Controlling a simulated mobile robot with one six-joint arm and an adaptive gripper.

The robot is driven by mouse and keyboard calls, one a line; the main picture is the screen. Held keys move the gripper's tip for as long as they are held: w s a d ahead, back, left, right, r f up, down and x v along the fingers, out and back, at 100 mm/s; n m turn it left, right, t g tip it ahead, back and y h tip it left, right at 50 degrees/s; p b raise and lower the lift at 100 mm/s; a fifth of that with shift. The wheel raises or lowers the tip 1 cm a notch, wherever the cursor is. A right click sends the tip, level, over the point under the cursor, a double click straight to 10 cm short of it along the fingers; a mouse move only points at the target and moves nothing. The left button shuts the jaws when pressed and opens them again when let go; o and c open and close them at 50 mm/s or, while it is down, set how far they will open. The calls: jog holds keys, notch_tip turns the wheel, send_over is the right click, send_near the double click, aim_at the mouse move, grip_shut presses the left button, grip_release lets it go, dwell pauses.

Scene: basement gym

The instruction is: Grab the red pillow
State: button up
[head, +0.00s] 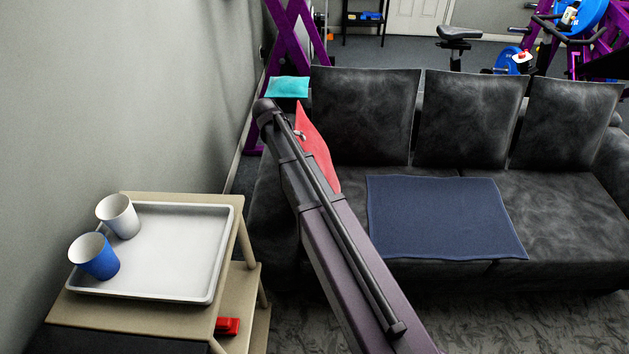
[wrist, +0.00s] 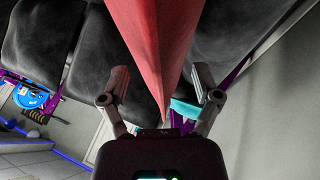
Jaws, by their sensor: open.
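The red pillow (head: 317,147) stands at the left end of the dark sofa, partly hidden behind my arm in the head view. In the wrist view the red pillow (wrist: 160,50) comes down from the top edge and narrows to a point between my fingers. My gripper (wrist: 159,78) is open, with one finger on each side of the pillow. A gap shows between each finger and the red cloth.
A navy cloth (head: 440,218) lies on the sofa (head: 365,120) seat. A side table (head: 240,245) at left holds a white tray (head: 190,290) with a white cup (head: 121,218) and a blue cup (head: 98,262). A wall (head: 130,90) runs along the left.

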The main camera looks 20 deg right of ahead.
jog(key=shift+f, duration=0.15)
dwell(0.3)
grip_shut()
jog(key=shift+r, duration=0.2)
jog(key=shift+r+p, duration=1.95)
jog(key=shift+p, duration=0.15)
jog(key=shift+s+d+f, duration=0.1)
jog(key=shift+s+d, duration=0.1)
jog(key=shift+s, duration=0.3)
jog(key=s+d, duration=0.2)
jog(key=s, duration=0.5)
jog(key=s+d+r+p, duration=0.1)
jog(key=s+d, duration=0.2)
jog(key=s, duration=0.4)
jog(key=shift+r, duration=0.25)
jog(key=shift+d, duration=0.1)
